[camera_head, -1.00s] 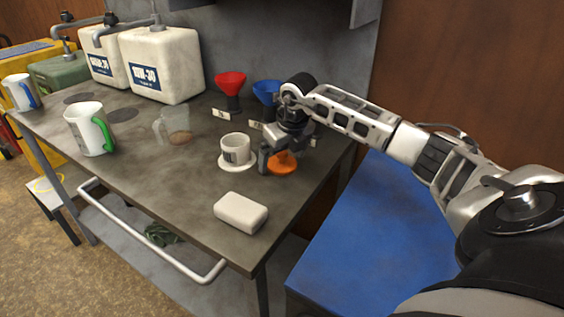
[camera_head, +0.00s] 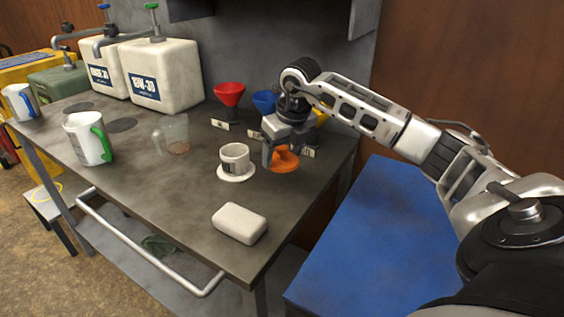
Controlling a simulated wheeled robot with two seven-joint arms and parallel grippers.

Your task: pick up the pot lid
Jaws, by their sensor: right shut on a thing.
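The orange pot lid (camera_head: 286,162) is a small round piece near the right end of the grey table. My right gripper (camera_head: 281,154) reaches down over it from the right and is shut on it. The gripper's fingers hide part of the lid. The lid seems to be a little above the tabletop, though the gap is hard to judge. My left gripper is not in view.
A white cup (camera_head: 235,160) on a saucer stands just left of the lid. A white block (camera_head: 239,223) lies in front. Red (camera_head: 229,93) and blue (camera_head: 264,101) funnels stand behind. A blue surface (camera_head: 370,240) is at right.

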